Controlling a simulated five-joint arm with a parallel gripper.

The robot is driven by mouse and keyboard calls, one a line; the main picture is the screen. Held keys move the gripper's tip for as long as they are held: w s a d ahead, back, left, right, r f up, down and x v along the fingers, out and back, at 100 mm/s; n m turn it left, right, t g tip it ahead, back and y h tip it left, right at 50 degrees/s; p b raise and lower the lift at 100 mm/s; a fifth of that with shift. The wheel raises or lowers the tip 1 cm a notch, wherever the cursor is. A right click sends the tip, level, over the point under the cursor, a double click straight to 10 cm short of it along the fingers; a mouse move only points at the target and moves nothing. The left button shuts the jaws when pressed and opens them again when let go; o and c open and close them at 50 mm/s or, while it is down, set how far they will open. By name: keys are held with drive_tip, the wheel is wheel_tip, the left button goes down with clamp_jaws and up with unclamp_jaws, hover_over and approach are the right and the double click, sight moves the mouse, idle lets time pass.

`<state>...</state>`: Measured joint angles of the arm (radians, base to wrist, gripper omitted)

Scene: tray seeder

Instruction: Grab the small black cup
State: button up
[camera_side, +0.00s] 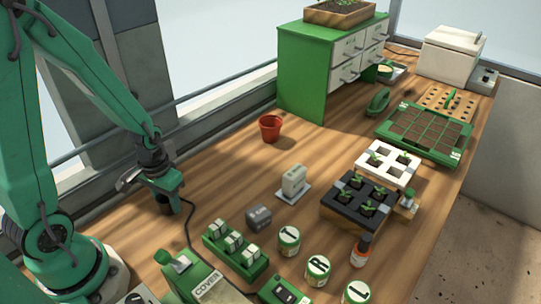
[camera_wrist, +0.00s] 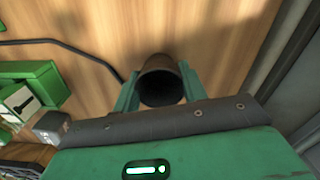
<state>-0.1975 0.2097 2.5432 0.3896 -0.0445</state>
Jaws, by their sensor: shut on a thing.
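The small black cup (camera_wrist: 161,82) is between the two green fingers of my gripper (camera_wrist: 158,92) in the wrist view, with its dark open mouth facing the camera. My gripper is shut on it, one finger on each side. In the side view my gripper (camera_side: 167,197) is at the left, low over the wooden table, and the dark cup (camera_side: 166,206) shows under it. I cannot tell whether the cup's base touches the table.
A black cable (camera_side: 188,222) runs on the table close to the cup. A green rack (camera_side: 235,250), a grey block (camera_side: 258,217) and a green COVER box (camera_side: 190,278) stand to the right. A red pot (camera_side: 270,128) stands farther back. The wood between is clear.

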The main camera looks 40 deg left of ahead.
drive_tip(key=shift+r, duration=1.45)
drive_tip(key=s+d+r, duration=0.4)
drive_tip(key=d+r, duration=0.3)
drive_tip(key=d, duration=0.4)
drive_tip(key=shift+r, duration=0.4)
drive_tip(key=shift+w, duration=0.1)
